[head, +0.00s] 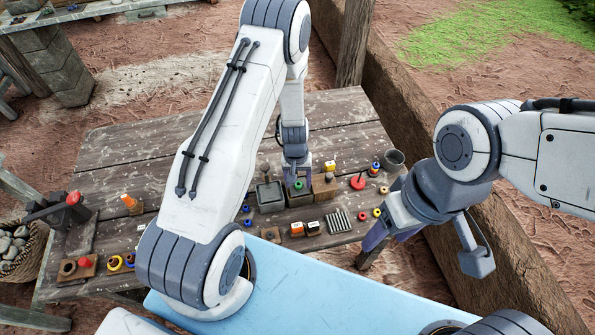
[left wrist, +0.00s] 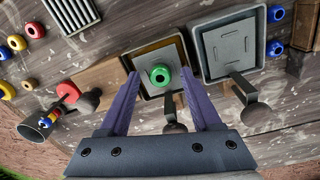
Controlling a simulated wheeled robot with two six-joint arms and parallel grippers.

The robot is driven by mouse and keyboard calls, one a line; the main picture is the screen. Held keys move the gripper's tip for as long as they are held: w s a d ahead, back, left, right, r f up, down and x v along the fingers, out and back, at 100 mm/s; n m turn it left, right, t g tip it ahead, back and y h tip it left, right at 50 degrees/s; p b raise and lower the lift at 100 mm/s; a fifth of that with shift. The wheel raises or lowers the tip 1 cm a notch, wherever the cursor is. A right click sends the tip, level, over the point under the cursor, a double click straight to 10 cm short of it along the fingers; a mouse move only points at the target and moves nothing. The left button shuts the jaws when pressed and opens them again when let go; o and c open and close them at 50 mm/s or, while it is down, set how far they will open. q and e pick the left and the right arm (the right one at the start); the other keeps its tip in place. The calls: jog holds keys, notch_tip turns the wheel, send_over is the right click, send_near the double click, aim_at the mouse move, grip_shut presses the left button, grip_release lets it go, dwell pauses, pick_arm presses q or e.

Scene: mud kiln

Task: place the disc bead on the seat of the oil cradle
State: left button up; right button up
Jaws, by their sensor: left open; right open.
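A small green bead (left wrist: 160,76) with a dark centre hole sits on a square grey seat inside a square cradle (left wrist: 148,52) with an amber inner border. I take this to be the oil cradle; no label shows. In the head view the green bead (head: 298,184) shows below my left gripper (head: 297,176). In the left wrist view my left gripper (left wrist: 160,72) is open, its purple fingers on either side of the bead with gaps. Whether the bead fully rests on the seat is hard to tell. My right gripper (head: 376,242) is open at the table's right edge, partly hidden by its arm.
A second grey cradle (left wrist: 232,48) with a bare seat stands beside the first. A wooden block (left wrist: 100,76), a red disc (left wrist: 67,93), a dark cup (head: 393,158), a ribbed rack (head: 338,221) and several small beads lie nearby. The table's far left (head: 135,150) is clear.

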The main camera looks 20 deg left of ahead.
aim_at(297, 184)
pick_arm(q)
jog(key=s+d+r+m, duration=0.1)
jog(key=d+r, duration=0.1)
jog(key=r, duration=0.7)
jog(key=s+d+r+m, duration=0.1)
jog(key=d+r, duration=0.2)
jog(key=r, duration=0.5)
jog(key=s+d+r+m, duration=0.4)
jog(key=s+r, duration=0.3)
jog(key=s, duration=0.4)
jog(key=s+d+r+m, duration=0.5)
jog(key=s+r, duration=0.2)
jog(key=s, duration=0.3)
jog(key=shift+s+h+b, duration=0.3)
jog(key=shift+s, duration=0.05)
jog(key=shift+d+r, duration=0.1)
notch_tip(297, 184, down, 2)
jog(key=shift+f+b, duration=0.1)
jog(key=shift+b, duration=0.95)
